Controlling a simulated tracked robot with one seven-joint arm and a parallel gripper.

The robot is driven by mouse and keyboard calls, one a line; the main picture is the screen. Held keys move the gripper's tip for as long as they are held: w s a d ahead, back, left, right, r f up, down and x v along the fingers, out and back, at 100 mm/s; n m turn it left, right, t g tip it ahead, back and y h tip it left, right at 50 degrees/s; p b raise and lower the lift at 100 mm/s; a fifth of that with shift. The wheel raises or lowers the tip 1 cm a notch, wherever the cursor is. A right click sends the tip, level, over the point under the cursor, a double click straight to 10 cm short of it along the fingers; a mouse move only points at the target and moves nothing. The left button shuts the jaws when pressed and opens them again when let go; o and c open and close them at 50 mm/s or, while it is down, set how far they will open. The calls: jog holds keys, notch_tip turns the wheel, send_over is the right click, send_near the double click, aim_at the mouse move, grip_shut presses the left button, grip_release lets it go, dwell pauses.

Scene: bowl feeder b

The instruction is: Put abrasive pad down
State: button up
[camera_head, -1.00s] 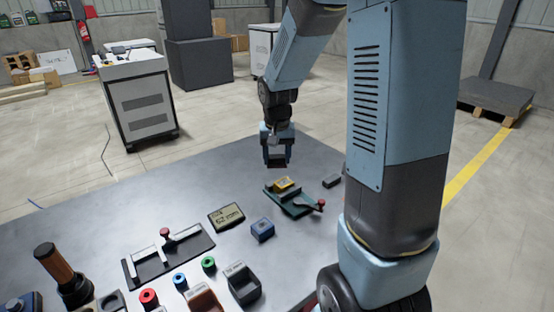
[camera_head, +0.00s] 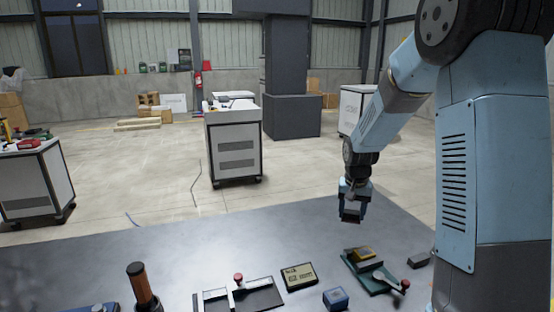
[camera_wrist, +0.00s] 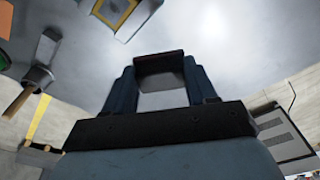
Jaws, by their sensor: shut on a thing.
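My gripper (camera_head: 354,204) hangs above the far part of the dark metal table (camera_head: 250,244), fingers pointing down. It is shut on a dark block, the abrasive pad (camera_head: 350,216), held across the fingertips. In the wrist view the pad (camera_wrist: 160,66) spans between the two fingers. The pad appears clear of the tabletop, though the exact height is hard to judge. A green fixture (camera_head: 378,282) with a yellow block (camera_head: 360,254) on it stands nearer than the gripper and slightly right.
A small dark block (camera_head: 418,260) lies right of the fixture. A blue block (camera_head: 336,298), a display box (camera_head: 299,276), a clamp with a red knob (camera_head: 240,292) and a wooden-handled tool (camera_head: 142,285) stand along the front. The table's far left surface is bare.

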jog(key=w+f, duration=0.3)
jog(key=w, duration=0.7)
jog(key=shift+w+a+f, duration=0.35)
jog(key=shift+a, duration=0.05)
jog(key=shift+a, duration=0.1)
